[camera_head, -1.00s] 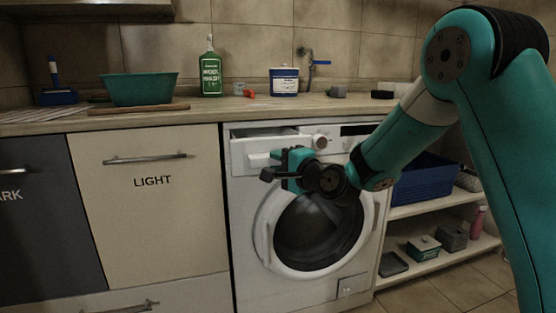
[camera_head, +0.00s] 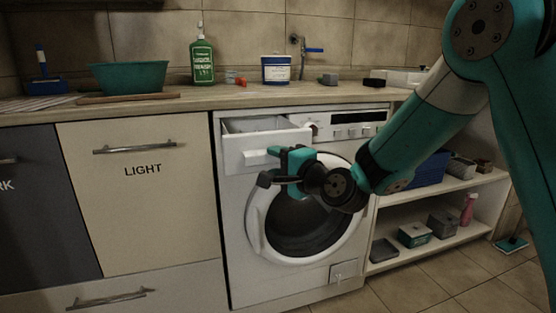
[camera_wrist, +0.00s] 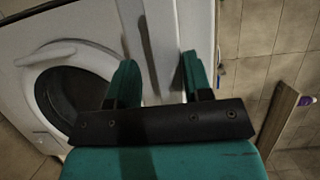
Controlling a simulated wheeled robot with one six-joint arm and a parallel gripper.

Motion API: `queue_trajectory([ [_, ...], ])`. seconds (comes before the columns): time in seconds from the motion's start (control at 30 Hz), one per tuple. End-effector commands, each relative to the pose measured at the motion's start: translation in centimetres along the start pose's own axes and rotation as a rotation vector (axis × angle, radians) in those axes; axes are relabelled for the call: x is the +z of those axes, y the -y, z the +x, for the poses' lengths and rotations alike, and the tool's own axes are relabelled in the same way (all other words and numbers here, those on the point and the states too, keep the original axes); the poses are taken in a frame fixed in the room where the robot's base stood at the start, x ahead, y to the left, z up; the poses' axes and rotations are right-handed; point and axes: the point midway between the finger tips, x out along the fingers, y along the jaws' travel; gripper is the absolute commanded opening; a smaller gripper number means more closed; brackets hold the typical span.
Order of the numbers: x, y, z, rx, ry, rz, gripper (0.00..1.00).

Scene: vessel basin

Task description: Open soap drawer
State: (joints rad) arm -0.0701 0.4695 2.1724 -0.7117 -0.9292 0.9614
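The soap drawer (camera_head: 265,153) is a white box at the top left of the washing machine. It is pulled out, and its open top (camera_head: 254,125) shows behind the front panel. A white handle bar (camera_head: 254,157) crosses its front. My gripper (camera_head: 275,160) is at the drawer front, at the right part of the handle, and covers some of it. In the wrist view my gripper's teal fingers (camera_wrist: 157,80) stand apart with white machine surface beyond the gap. Contact with the handle cannot be made out.
The washing machine's round door (camera_head: 305,225) is closed below the drawer. The counter (camera_head: 200,101) above holds a green bottle (camera_head: 202,60), a teal basin (camera_head: 129,76) and a white-blue tub (camera_head: 276,69). Shelves (camera_head: 440,188) stand at the right, a LIGHT cabinet (camera_head: 140,200) at the left.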

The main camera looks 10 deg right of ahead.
Motion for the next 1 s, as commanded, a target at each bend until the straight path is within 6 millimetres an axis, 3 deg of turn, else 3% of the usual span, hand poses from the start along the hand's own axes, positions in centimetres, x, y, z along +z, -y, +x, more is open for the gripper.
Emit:
queue_trajectory([
  [0.37,-0.1,0.4,-0.6,-0.009,0.0,0.0,0.47],
  [0.57,-0.2,0.1,-4.3,-0.01,-0.005,0.001,0.47],
  [0.87,-0.2,-0.2,-12.2,-0.01,-0.008,0.001,0.47],
  [1.0,0.0,-0.3,-13.1,-0.021,0.006,-0.01,0.47],
])
